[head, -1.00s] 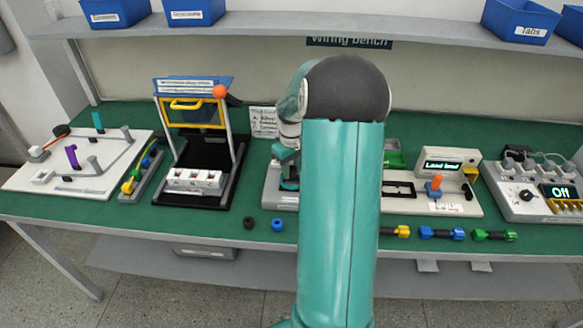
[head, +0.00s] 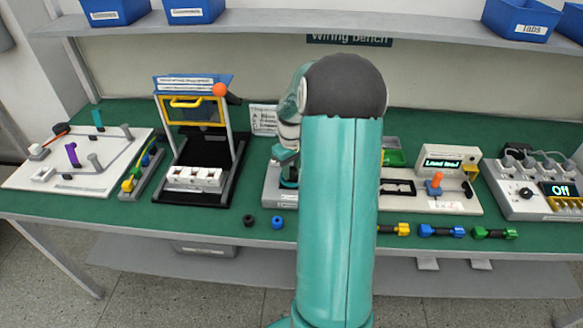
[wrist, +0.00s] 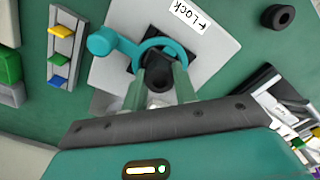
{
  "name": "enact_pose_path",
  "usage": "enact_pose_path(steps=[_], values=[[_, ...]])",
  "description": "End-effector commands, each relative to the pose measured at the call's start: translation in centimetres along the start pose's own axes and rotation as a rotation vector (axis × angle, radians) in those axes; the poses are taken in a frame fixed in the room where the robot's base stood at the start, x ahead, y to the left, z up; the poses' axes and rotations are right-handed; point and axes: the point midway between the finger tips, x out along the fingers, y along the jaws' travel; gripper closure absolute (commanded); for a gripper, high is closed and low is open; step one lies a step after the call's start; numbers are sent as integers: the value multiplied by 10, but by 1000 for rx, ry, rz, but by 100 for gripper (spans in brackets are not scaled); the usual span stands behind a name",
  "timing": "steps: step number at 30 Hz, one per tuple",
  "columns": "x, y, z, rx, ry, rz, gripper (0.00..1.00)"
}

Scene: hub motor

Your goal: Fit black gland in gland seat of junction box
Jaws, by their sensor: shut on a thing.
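My gripper (wrist: 163,92) points down at a pale plate, with its two translucent fingers shut on a dark round piece, which I take to be the black gland (wrist: 158,76). A teal curved collar with a lever knob (wrist: 102,40) arcs around the far side of this piece. The plate, seemingly the junction box (wrist: 212,50), carries a label reading "LOCK". The fingers and palm hide the lower part of the gland, so I cannot tell whether it is inside the seat. In the head view my arm covers most of the box (head: 279,196).
A loose black ring (wrist: 278,17) lies on the green bench; it also shows in the head view (head: 249,221), beside a blue ring (head: 277,222). A black-based frame (head: 226,188) stands to the left. Yellow, blue (head: 441,231) and green connectors lie along the front edge at right.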

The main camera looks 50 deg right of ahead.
Motion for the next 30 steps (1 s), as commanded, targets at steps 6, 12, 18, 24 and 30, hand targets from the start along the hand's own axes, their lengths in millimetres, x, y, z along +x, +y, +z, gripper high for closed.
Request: enact_pose_path(steps=[6, 12, 18, 24, 30], values=[[4, 0, 0, 0, -1, 0, 94], [6, 0, 0, 0, 0, 0, 94], [6, 0, 0, 0, 0, 0, 68], [6, 0, 0, 0, 0, 0, 46], [5, 0, 0, 0, 0, 0, 46]])
